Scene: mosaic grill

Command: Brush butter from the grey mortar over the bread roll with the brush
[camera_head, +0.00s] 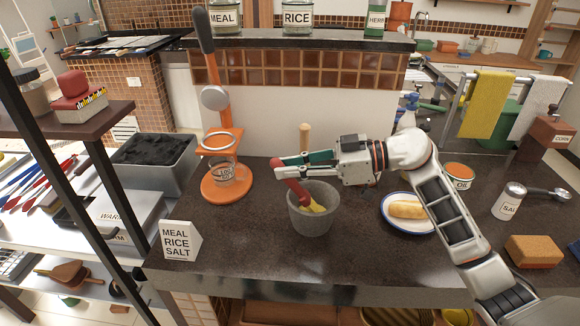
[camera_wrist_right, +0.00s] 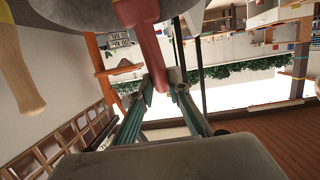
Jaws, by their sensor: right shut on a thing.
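The grey mortar (camera_head: 311,222) stands on the dark counter, near the middle of the head view. My right gripper (camera_head: 284,164) is shut on the red handle of the brush (camera_head: 291,184), above the mortar's rim. The brush slants down into the mortar, its yellowish head inside; whether it touches butter cannot be told. The wrist view shows the red handle (camera_wrist_right: 146,50) between the fingers (camera_wrist_right: 160,82), with part of the mortar (camera_wrist_right: 85,12) above. The bread roll (camera_head: 407,209) lies on a blue-rimmed white plate (camera_head: 392,222), right of the mortar. My left gripper is out of view.
A wooden handle (camera_head: 304,138) rises behind my gripper. An orange stand with a glass jug (camera_head: 226,172) is left of the mortar, and a label block (camera_head: 178,242) is front left. An oil tin (camera_head: 459,177), salt shaker (camera_head: 508,200) and sponge (camera_head: 533,252) are at right.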

